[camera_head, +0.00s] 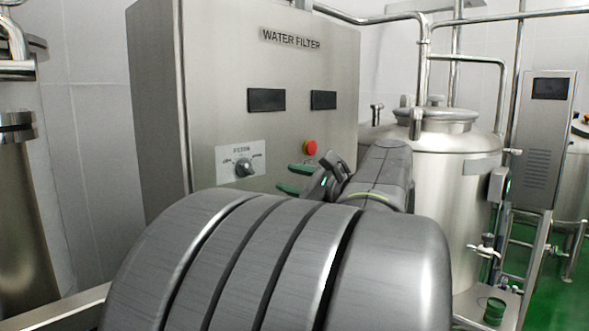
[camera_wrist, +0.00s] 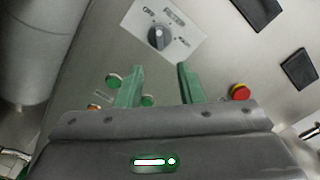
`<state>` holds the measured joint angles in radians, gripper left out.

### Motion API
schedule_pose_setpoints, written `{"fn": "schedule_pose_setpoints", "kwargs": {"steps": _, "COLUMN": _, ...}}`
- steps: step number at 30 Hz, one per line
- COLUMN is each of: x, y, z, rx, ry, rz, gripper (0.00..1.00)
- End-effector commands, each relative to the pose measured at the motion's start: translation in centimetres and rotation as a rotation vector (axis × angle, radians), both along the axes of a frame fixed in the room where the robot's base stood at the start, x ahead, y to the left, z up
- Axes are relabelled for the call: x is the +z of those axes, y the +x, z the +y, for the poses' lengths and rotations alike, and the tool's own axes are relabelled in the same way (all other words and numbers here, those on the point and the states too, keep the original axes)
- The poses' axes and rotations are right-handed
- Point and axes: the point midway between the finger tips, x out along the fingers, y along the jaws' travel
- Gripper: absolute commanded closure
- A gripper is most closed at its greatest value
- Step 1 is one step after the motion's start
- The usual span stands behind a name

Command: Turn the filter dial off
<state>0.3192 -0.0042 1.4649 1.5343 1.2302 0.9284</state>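The filter dial (camera_head: 244,167) is a dark knob on a white label plate (camera_head: 226,158), on the front of the steel cabinet marked WATER FILTER (camera_head: 311,75). In the wrist view the dial (camera_wrist: 159,37) sits at the top centre, beyond the fingertips. My gripper (camera_wrist: 158,78) has two green fingers spread apart with nothing between them. The gripper (camera_head: 310,182) shows in the head view to the right of and a little below the dial, apart from it. Small print on the plate is too blurred to read surely.
A red emergency button (camera_head: 310,148) and green buttons (camera_wrist: 113,81) are on the same panel close to my gripper. Two dark displays (camera_head: 266,100) are above. A steel tank (camera_head: 450,180) with pipes stands at the right. My arm covers the lower middle of the head view.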

Motion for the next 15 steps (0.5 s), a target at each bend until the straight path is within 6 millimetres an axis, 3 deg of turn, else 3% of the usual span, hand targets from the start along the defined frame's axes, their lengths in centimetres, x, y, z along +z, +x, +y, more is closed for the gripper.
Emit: {"fn": "schedule_pose_setpoints", "kwargs": {"steps": 15, "x": 0.1, "y": 5.2, "z": 6.9, "rx": 0.004, "ry": -0.002, "rz": 0.003, "gripper": 0.66}}
